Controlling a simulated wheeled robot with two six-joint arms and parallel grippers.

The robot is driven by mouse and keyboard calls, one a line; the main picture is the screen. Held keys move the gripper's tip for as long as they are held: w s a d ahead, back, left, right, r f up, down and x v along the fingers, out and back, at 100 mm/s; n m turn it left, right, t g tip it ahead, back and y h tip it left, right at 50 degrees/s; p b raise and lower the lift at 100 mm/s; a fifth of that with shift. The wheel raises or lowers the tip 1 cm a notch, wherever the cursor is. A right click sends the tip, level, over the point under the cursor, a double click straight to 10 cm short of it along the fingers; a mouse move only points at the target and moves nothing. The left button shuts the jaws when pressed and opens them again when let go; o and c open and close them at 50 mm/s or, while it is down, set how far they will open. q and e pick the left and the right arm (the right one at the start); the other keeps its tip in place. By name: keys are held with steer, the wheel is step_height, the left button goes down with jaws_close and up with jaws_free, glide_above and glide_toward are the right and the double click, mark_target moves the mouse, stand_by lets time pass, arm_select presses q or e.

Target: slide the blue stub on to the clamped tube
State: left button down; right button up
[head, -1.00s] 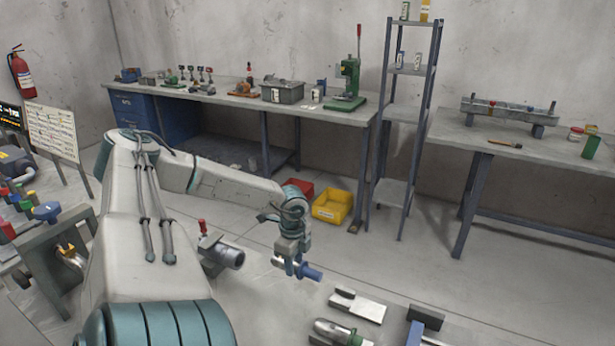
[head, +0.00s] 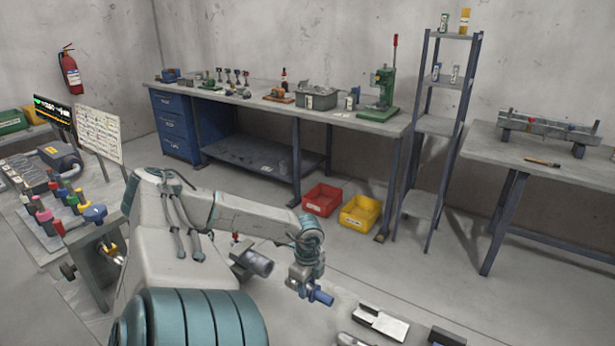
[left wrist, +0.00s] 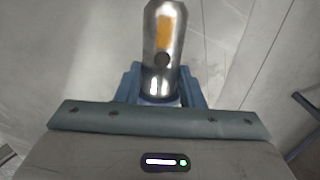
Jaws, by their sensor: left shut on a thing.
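My left gripper (head: 303,277) is shut on the blue stub (head: 321,297), whose blue end sticks out to the right and down in the head view. In the left wrist view, a shiny metal cylinder (left wrist: 163,50) with an orange patch stands out beyond the jaws, with a bluish band (left wrist: 158,101) at its base. I cannot tell whether it is part of the held stub. A grey tube (head: 258,262) with a dark end lies just left of the gripper in the head view, apart from the stub. Its clamp is mostly hidden behind my arm. My right gripper is not in view.
A bench with coloured knobs (head: 66,205) stands at left. Red (head: 322,200) and yellow (head: 360,214) bins sit on the floor behind. Open floor lies at right.

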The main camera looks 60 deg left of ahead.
arm_select(q)
steer(key=shift+s+a+r+p, duration=0.1)
steer(key=shift+a+r+p, duration=0.15)
steer(key=shift+p, duration=0.2)
steer(key=shift+s+a+p, duration=0.3)
steer(key=shift+a+p, duration=0.2)
steer(key=shift+s+a+p, duration=0.25)
steer(key=shift+a+p, duration=0.2)
steer(key=shift+p, duration=0.05)
steer(key=shift+s+a+f+p, duration=0.1)
steer(key=shift+s+a+p, duration=0.3)
steer(key=shift+a, duration=0.3)
steer(key=shift+s+a+f+p, duration=0.1)
steer(key=shift+s+a+p, duration=0.2)
steer(key=shift+a+p, duration=0.25)
steer(key=shift+a, duration=0.1)
steer(key=shift+r+p, duration=0.1)
steer(key=shift+p, duration=0.2)
steer(key=shift+s+a+p, duration=0.35)
steer(key=shift+a+p, duration=0.05)
steer(key=shift+a, duration=0.15)
steer(key=shift+s+a+p, duration=0.3)
steer(key=shift+a+p, duration=0.05)
steer(key=shift+a, duration=0.2)
stand_by(0.4)
